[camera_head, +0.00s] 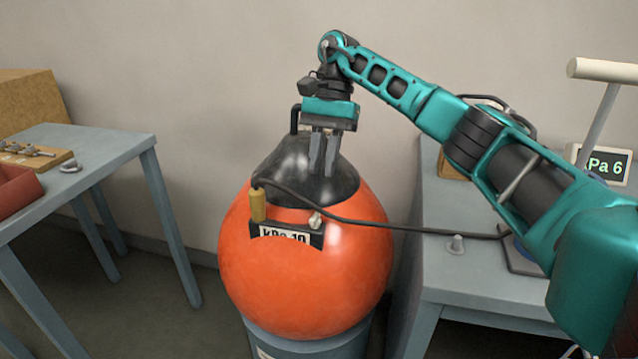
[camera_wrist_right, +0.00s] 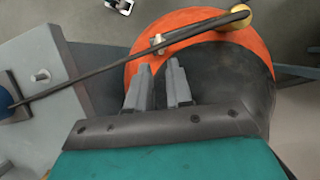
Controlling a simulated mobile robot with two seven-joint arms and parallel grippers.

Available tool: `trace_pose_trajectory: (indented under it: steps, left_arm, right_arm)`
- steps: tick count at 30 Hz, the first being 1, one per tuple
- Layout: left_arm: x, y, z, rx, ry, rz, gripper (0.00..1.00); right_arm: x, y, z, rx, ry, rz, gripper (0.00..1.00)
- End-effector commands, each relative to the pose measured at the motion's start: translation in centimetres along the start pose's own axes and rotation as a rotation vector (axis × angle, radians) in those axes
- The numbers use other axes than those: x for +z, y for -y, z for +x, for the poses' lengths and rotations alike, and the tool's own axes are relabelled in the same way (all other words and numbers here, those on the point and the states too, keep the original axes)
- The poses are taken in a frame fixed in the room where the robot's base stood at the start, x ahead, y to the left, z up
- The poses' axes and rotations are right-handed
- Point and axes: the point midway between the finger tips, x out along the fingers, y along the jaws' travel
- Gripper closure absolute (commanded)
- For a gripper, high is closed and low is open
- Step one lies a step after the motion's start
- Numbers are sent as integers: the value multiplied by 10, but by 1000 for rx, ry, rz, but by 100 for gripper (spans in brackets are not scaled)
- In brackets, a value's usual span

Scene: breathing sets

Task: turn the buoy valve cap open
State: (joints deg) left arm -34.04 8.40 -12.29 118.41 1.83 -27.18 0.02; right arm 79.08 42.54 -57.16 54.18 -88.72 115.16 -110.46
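The orange buoy (camera_head: 300,275) with a black top (camera_head: 280,165) sits upright on a grey-blue stand (camera_head: 315,345). A small pale fitting (camera_head: 315,220), which looks like the valve cap, is on its front above a "kPa 10" label (camera_head: 285,236). It also shows in the right wrist view (camera_wrist_right: 157,43), beside the hose and beyond the fingertips. My right gripper (camera_head: 322,173) points down in front of the black top, above the fitting and apart from it. Its fingers (camera_wrist_right: 156,78) are parted with nothing between them. My left gripper is not in the head view.
A dark hose (camera_head: 370,226) with a brass-coloured end (camera_head: 257,204) crosses the buoy's front to the right table (camera_head: 450,280). The left table (camera_head: 100,165) holds a red bin (camera_head: 15,190) and a wooden rack (camera_head: 35,157).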

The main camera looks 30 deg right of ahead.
Motion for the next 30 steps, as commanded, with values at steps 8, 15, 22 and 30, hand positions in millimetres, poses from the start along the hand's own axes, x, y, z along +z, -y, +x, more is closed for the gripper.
trace_pose_trajectory:
  steps: [8, 15, 22, 30]
  left_arm:
    - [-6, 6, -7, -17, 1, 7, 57]
    - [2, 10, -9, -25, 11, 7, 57]
    - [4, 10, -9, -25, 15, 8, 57]
    - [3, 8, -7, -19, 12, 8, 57]
  right_arm:
    - [1, 0, -37, -1, -1, 1, 80]
    - [0, 0, -39, -1, -1, 1, 80]
    - [0, 0, -38, 0, -4, 24, 80]
    - [8, 2, -35, 4, -57, 424, 80]
